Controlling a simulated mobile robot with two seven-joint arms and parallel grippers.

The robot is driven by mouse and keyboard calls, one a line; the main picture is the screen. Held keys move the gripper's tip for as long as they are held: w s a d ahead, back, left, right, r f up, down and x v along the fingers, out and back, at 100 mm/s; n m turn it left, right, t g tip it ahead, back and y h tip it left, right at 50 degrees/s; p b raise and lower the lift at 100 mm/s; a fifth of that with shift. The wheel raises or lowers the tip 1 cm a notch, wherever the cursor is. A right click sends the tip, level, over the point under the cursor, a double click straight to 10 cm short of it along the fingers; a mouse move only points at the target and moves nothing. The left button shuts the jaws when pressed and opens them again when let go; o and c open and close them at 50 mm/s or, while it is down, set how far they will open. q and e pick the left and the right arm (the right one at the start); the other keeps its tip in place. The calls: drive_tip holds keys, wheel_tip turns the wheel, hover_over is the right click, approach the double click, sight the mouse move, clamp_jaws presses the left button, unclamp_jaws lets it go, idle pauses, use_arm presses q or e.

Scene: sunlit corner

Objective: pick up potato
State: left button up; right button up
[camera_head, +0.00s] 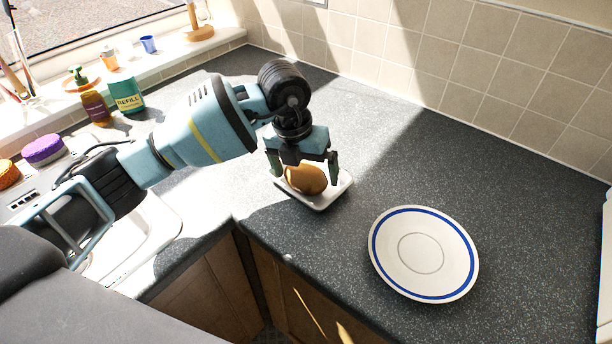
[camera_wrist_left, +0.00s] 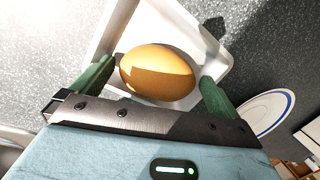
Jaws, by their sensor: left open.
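The potato (camera_head: 306,180) is brown and rounded and lies in a small white tray (camera_head: 322,203) on the dark counter. In the left wrist view the potato (camera_wrist_left: 157,72) sits inside the white tray (camera_wrist_left: 214,62). My left gripper (camera_head: 304,177) is open above the tray, with one finger on either side of the potato. In the left wrist view the green fingertips of the left gripper (camera_wrist_left: 152,85) flank the potato, and I cannot tell whether they touch it. My right gripper is not in view.
A white plate with a blue rim (camera_head: 424,254) lies on the counter to the right of the tray. A green refill bottle (camera_head: 127,94) and a soap dispenser (camera_head: 92,100) stand by the windowsill at left. A sink (camera_head: 150,235) is at left. The counter behind the plate is clear.

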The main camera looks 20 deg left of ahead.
sight(307, 170)
use_arm(q)
drive_tip(key=shift+r, duration=0.1)
drive_tip(key=c, duration=1)
drive_tip(key=shift+o, duration=0.2)
drive_tip(key=shift+r, duration=0.4)
drive_tip(key=r, duration=0.2)
drive_tip(key=shift+s+d+r, duration=0.15)
drive_tip(key=shift+s+r, duration=0.1)
drive_tip(key=shift+r, duration=0.1)
drive_tip(key=s+d, duration=0.3)
drive_tip(key=s, duration=0.4)
drive_tip(key=s+d+r, duration=0.1)
drive_tip(key=s+d, duration=0.2)
drive_tip(key=s, duration=0.4)
drive_tip(key=shift+s+r, duration=0.15)
drive_tip(key=shift+r, duration=0.05)
